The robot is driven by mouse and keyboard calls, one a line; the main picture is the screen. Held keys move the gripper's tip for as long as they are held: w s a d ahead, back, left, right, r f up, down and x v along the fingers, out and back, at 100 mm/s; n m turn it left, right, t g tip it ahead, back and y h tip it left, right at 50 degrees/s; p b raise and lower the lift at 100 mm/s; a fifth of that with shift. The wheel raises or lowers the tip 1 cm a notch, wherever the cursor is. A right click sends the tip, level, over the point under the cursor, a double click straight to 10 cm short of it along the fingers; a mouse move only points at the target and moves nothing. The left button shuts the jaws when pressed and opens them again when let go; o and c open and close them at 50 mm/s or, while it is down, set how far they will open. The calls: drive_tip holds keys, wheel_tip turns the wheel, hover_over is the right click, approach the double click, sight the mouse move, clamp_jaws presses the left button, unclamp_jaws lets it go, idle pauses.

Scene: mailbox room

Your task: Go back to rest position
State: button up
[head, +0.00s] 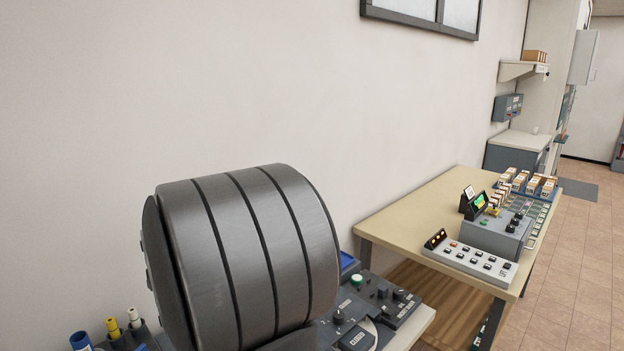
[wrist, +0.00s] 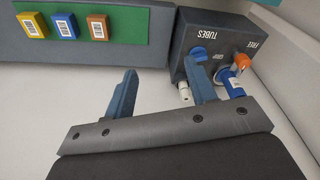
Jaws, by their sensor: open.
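My gripper (wrist: 162,92) shows in the wrist view with its two blue-grey fingers spread apart. Nothing is held between them; pale bare surface shows in the gap. The right finger overlaps the front of a dark grey box (wrist: 182,66) marked TUBES and FREE in the picture; whether they touch cannot be told. In the head view the gripper is not visible.
The box carries blue, white and orange-capped tubes (wrist: 241,61). Yellow, blue and orange labelled blocks lie on a green mat (wrist: 137,37). In the head view a beige table (head: 411,204) holds a button panel (head: 470,259) and small cartons.

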drive_tip(key=s+a+r+m, duration=0.2)
drive_tip(key=a+r+m, duration=0.2)
drive_tip(key=a+r, duration=0.55)
drive_tip(key=s+a+f, duration=0.4)
drive_tip(key=a+f, duration=0.6)
drive_tip(key=a, duration=0.2)
drive_tip(key=shift+f, duration=0.2)
drive_tip(key=shift+a, duration=0.1)
drive_tip(key=o, duration=1.1)
drive_tip(key=s+d+f+t+y, duration=0.1)
drive_tip(key=s+d+t+y, duration=0.25)
drive_tip(key=d, duration=0.45)
drive_tip(key=s+d+f+t+y, duration=0.2)
drive_tip(key=d+t+y, duration=0.25)
drive_tip(key=d, duration=0.35)
drive_tip(key=shift+x, duration=4.85)
